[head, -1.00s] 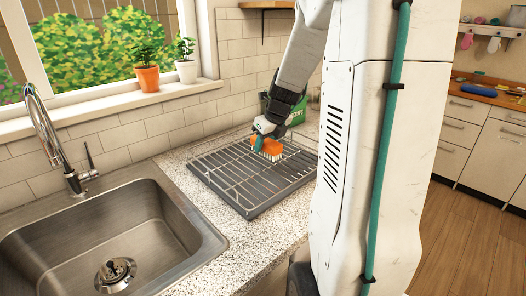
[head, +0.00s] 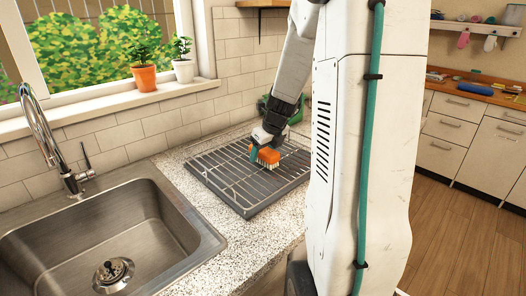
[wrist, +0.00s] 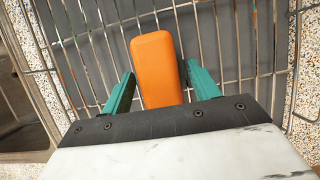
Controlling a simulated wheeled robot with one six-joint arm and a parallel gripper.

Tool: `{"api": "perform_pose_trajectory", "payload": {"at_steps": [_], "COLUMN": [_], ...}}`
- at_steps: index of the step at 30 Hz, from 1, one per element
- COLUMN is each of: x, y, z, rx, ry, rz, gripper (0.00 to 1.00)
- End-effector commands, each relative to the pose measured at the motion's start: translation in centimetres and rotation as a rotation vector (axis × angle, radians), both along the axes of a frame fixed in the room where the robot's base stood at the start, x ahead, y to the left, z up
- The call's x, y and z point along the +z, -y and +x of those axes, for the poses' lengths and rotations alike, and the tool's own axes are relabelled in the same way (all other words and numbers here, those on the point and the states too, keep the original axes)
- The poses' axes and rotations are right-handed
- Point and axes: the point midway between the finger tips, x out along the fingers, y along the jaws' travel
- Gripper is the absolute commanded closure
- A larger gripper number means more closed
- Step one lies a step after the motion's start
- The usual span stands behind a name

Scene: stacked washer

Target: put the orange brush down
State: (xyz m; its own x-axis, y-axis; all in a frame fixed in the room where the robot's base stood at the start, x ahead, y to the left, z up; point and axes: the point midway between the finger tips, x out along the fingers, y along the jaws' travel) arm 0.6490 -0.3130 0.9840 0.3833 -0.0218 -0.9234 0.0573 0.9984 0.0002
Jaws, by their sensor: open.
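The orange brush (head: 268,155) stands on the dark grey dish rack (head: 222,178), toward its back right, with its pale bristles down. In the wrist view, the brush's orange back (wrist: 157,66) lies lengthwise between my teal fingers. My gripper (head: 261,150) is open around the brush. The wrist view shows a gap on each side between the brush and the fingers (wrist: 161,88). The bristles are hidden from above in that view.
The steel sink (head: 130,235) and faucet (head: 50,140) are at the left. A green container (head: 297,112) stands behind my arm at the wall. Potted plants (head: 144,77) are on the sill. The rack's front and left are bare.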

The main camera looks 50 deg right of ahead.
Motion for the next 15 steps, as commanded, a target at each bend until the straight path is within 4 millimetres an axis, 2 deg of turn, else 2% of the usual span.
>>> {"api": "perform_pose_trajectory", "payload": {"at_steps": [5, 8, 15], "x": [0.8, 2.3, 7.1], "y": [0.0, 0.0, -0.1], "z": [-0.2, -0.7, -2.8], "rx": [-0.001, 0.0, -0.002], "ry": [0.002, 0.003, 0.004], "rz": [0.0, -0.002, -0.004], "gripper": [0.4, 0.4, 0.4]}}
